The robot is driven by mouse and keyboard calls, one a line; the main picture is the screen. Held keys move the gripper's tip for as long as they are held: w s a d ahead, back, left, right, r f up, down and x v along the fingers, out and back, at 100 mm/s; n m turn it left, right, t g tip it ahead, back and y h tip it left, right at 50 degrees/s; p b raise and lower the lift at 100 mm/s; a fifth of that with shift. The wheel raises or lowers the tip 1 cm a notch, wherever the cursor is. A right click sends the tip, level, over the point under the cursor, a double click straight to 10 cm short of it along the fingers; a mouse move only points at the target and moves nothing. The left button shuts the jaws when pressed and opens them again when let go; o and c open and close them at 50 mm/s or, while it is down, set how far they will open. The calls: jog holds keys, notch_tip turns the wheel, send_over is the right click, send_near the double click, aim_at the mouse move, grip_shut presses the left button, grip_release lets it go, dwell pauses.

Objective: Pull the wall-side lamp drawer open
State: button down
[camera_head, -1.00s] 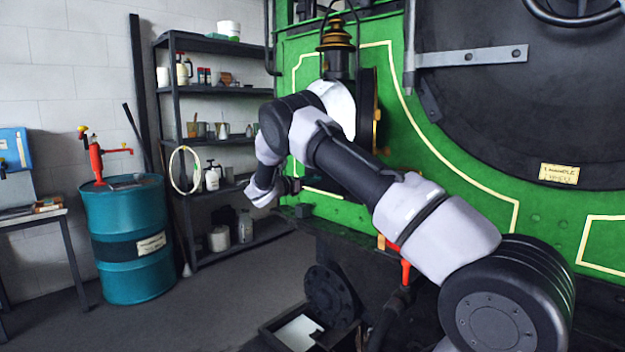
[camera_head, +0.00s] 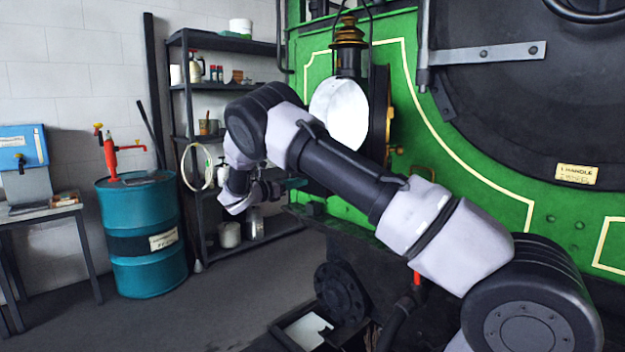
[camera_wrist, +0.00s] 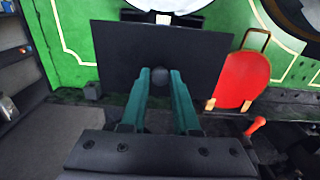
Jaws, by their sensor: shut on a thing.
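My gripper (camera_wrist: 158,78) has its two teal fingers closed on a small grey round knob (camera_wrist: 157,71) in the wrist view. The knob sits on a flat dark rectangular panel (camera_wrist: 205,50), the apparent drawer front. In the head view my gripper (camera_head: 288,184) is small, at the left side of the green engine front, below the lamp. The lamp (camera_head: 348,40) has a brass top and a large white round face. How far the drawer stands out cannot be told.
A red paddle-shaped piece with a handle (camera_wrist: 240,80) stands right of the panel. A dark shelf rack (camera_head: 225,86) with bottles and tins stands behind my gripper. A teal drum (camera_head: 142,215) is at the left. The floor (camera_head: 235,295) between drum and engine is free.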

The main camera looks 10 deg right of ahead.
jog(key=shift+v, duration=0.9)
jog(key=shift+d, duration=0.1)
jog(key=c, duration=0.7)
grip_release()
jog(key=v, duration=1.1)
jog(key=shift+d+r, duration=0.1)
